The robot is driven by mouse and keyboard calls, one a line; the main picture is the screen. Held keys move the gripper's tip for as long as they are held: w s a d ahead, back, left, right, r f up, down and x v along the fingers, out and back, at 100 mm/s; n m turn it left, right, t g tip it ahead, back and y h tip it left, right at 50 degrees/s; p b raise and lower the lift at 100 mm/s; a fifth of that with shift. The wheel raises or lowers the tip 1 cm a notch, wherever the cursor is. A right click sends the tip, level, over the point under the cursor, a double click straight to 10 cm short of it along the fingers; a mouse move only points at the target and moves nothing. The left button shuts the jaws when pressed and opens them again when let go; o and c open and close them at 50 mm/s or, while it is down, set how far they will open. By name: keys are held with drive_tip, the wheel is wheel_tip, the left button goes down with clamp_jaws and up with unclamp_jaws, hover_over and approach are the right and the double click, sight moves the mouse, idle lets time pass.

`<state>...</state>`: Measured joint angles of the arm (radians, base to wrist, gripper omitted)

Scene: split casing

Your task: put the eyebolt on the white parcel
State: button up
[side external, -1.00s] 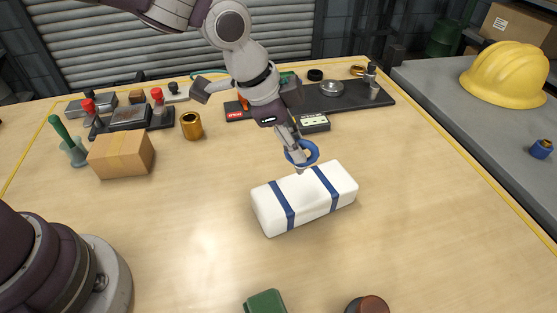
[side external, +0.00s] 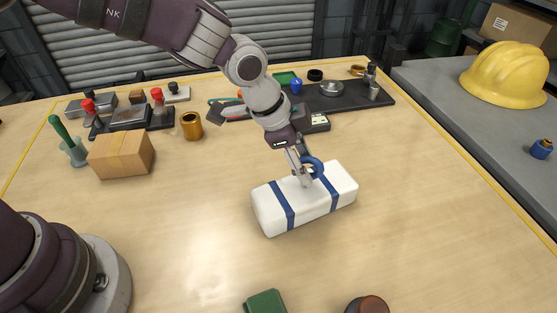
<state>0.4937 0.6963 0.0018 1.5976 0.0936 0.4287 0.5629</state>
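The eyebolt (side external: 318,167) shows as a blue ring at my gripper's fingers, over the top of the white parcel. The white parcel (side external: 305,203) is a long block with two dark blue bands, lying at the middle of the bench. My gripper (side external: 304,181) points down over the parcel's upper face and appears shut on the eyebolt. The fingers hide part of the eyebolt, and I cannot tell whether it touches the parcel.
A cardboard box (side external: 121,154), a brass cylinder (side external: 191,125) and a green-handled tool in a holder (side external: 73,150) stand at the left. A dark tray (side external: 360,96) with parts lies behind. A green block (side external: 265,303) is in front. The bench right of the parcel is clear.

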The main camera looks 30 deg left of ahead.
drive_tip(key=v, duration=1.2)
drive_tip(key=s+a+n+t+y, duration=0.1)
drive_tip(key=s+a+n, duration=0.4)
drive_tip(key=a, duration=0.3)
drive_tip(key=s+a+r+n+t+y, duration=0.1)
drive_tip(key=s+a+n+y, duration=0.1)
drive_tip(key=s+a+n, duration=0.4)
drive_tip(key=shift+s+a+r+n, duration=0.3)
drive_tip(key=shift+a+n, duration=0.6)
drive_tip(key=shift+a, duration=0.2)
